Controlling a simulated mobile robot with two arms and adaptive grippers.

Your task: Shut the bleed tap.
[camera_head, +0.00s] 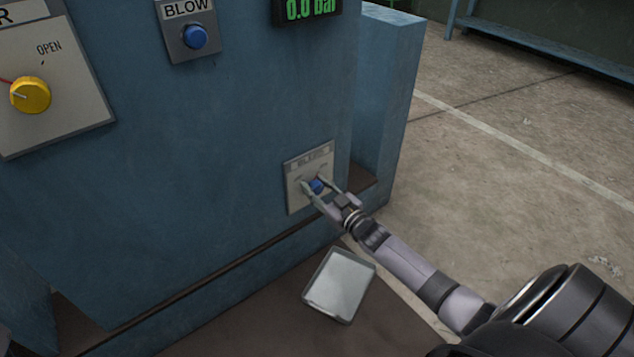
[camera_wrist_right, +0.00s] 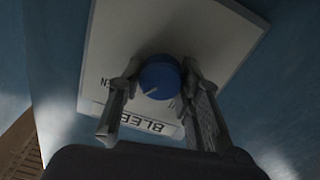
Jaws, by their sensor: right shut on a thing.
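The bleed tap (camera_head: 317,186) is a blue round knob on a pale plate (camera_head: 295,200) low on the blue cabinet. In the right wrist view the knob (camera_wrist_right: 160,78) has a white pointer line, and the plate (camera_wrist_right: 200,35) reads "BLEE" with the rest of the label covered. My right gripper (camera_head: 320,187) is shut on the knob, with one finger on each side of it; it also shows in the right wrist view (camera_wrist_right: 160,85). The position the pointer line indicates cannot be told for sure. My left gripper is not in view.
A yellow knob (camera_head: 31,95) marked "OPEN" sits at the upper left. A blue "BLOW" button (camera_head: 195,37) and a display (camera_head: 307,9) reading 0.0 bar are above. A shallow metal tray (camera_head: 340,286) lies on the brown ledge below. Open concrete floor (camera_head: 520,150) is at right.

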